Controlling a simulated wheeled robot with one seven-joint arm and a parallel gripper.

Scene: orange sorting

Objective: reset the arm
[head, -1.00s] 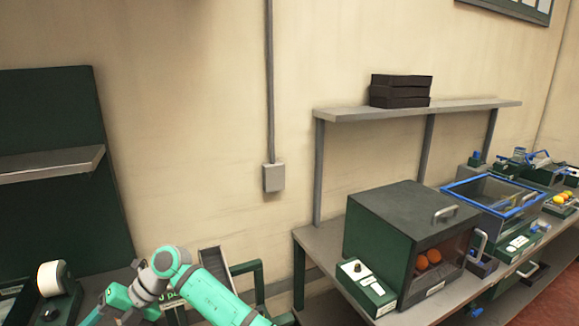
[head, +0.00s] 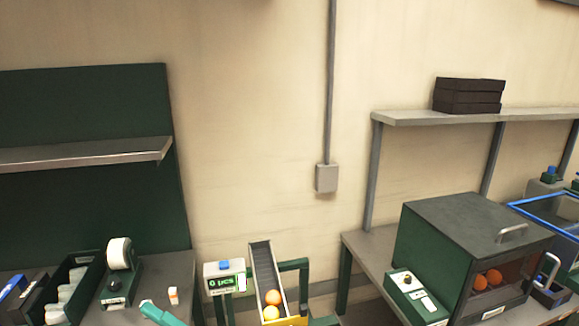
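Oranges (head: 272,298) sit at the lower end of a sloping chute (head: 264,268). More oranges (head: 487,279) show behind the clear front of a dark green box (head: 450,245) on the right bench.
A counter box (head: 224,279) with a blue button stands left of the chute. A tape roll holder (head: 118,270) and a dark bin (head: 75,290) stand on the left bench. A grey shelf (head: 470,117) holds stacked black trays (head: 468,95).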

